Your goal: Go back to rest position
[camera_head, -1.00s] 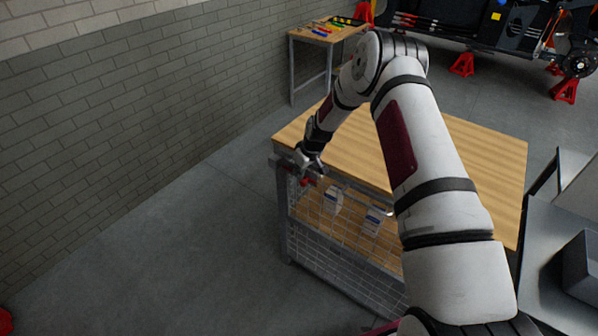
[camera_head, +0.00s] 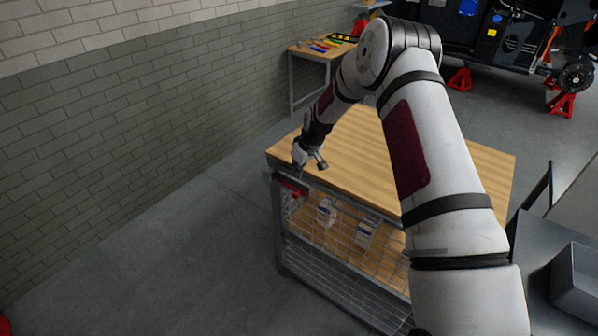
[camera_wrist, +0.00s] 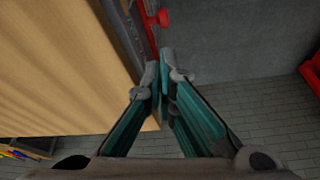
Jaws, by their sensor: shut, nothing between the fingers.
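My gripper (camera_head: 318,164) is just above the near left corner of the wooden workbench (camera_head: 370,135), at the end of my raised, bent arm. In the wrist view my gripper (camera_wrist: 159,72) has its fingertips together with nothing between them. A red item (camera_head: 293,188) hangs on the bench's front rail below the gripper. The red item also shows past the fingertips in the wrist view (camera_wrist: 152,20), apart from them as far as I can tell.
White boxes (camera_head: 327,212) stand on the shelf behind the wire mesh (camera_head: 330,265). A tool table (camera_head: 322,50) and a dark chassis on red stands (camera_head: 460,80) are at the back. A brick wall is left; the floor (camera_head: 190,260) before it is clear.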

